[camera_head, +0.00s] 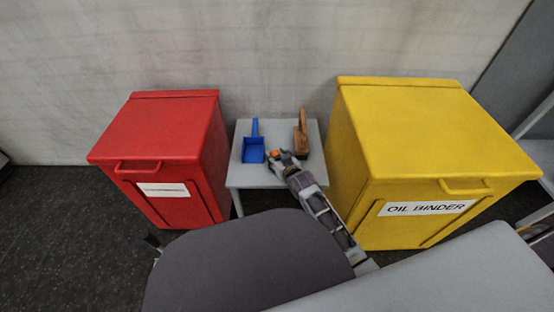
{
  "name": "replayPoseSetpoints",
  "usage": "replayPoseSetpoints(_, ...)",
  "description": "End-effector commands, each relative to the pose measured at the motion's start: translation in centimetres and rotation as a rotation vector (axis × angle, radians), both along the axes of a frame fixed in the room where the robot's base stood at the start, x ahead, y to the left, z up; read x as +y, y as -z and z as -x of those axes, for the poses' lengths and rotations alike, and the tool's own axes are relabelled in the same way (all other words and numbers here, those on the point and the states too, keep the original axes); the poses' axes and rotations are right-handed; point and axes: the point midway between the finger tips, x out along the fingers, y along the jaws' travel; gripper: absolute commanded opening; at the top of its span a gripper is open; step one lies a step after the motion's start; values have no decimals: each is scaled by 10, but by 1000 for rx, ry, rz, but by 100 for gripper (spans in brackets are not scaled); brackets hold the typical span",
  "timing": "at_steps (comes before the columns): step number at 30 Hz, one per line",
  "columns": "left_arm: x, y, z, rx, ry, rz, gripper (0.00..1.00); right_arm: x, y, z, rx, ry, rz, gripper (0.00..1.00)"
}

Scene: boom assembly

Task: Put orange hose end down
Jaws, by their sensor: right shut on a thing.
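My right gripper (279,156) is low over the front middle of a small grey table (254,182). It is shut on a small orange piece, the orange hose end (274,153), of which only a little shows at the fingertips. I cannot tell whether the piece touches the tabletop. No hose can be made out behind it. My left gripper cannot be made out in this view.
A blue dustpan (253,150) lies left of my right gripper, and a brown brush (301,137) lies to its right, both on the table. A red bin (164,130) stands left of the table. A yellow bin (430,125) labelled OIL BINDER stands close on the right.

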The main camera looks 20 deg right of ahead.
Motion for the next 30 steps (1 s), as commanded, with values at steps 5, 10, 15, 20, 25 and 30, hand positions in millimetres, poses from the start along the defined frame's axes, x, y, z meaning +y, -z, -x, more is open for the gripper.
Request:
replayPoseSetpoints(5,0,0,0,1,1,1,0,0,-1,0,-2,0,0,8)
replayPoseSetpoints(10,-1,0,0,0,-1,3,0,0,0,0,-2,0,0,8)
replayPoseSetpoints(15,-2,-3,-1,-3,-2,5,0,0,2,0,-1,0,0,51)
replayPoseSetpoints(20,-2,-4,-2,-5,-3,6,0,0,2,0,-1,0,0,55)
replayPoseSetpoints(25,-2,-4,-2,-5,-4,7,0,0,2,0,-1,0,0,55)
replayPoseSetpoints(30,-2,-3,-2,-4,-3,7,0,0,-1,0,-1,0,0,55)
